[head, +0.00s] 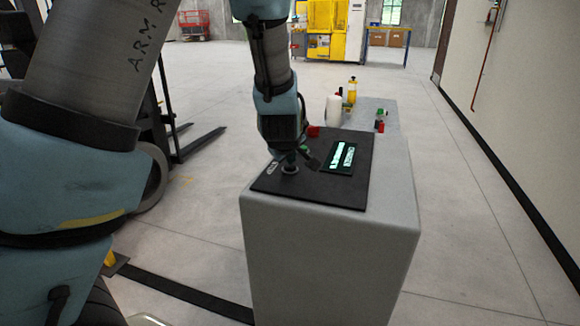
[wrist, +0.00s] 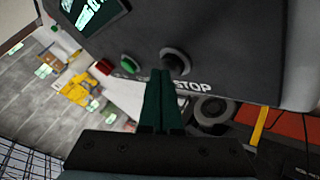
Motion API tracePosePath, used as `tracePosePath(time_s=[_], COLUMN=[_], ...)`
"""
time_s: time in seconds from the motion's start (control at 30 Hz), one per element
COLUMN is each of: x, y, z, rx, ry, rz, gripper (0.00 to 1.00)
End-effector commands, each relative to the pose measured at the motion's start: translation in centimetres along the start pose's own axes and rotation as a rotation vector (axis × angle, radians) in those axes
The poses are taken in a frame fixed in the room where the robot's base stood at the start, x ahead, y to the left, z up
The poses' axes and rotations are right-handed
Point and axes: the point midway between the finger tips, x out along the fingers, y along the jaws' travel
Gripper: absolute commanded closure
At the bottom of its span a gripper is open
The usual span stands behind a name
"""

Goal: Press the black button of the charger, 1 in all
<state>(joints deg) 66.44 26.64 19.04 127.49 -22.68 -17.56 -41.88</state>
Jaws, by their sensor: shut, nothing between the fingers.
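The charger is a grey pedestal (head: 325,255) with a black sloped panel (head: 335,193) on top. Its black button (wrist: 176,62) is round with a dark ring and sits beside the white STOP lettering in the wrist view. In the head view the button (head: 290,170) is partly covered by my gripper (head: 291,161). My gripper is shut and empty. In the wrist view its fingertips (wrist: 160,74) overlap the lower left edge of the button; I cannot tell whether they touch it.
A green button (wrist: 129,63) and a red button (wrist: 104,67) sit in line with the black one. A lit screen (head: 340,158) is on the panel. Behind it, a grey table (head: 365,110) holds bottles and small items. A forklift stands left; open floor lies right.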

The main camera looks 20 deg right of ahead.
Motion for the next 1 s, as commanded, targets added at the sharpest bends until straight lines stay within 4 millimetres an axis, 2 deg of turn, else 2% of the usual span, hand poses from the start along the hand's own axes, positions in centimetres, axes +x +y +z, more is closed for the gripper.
tracePosePath(time_s=[0.67, 1.0], x=[0.4, -0.6], y=[-0.3, 0.4], z=[0.3, -0.4], rx=[0.000, 0.000], ry=[-0.001, -0.001], rz=[-0.001, -0.001], gripper=[1.00, 1.00])
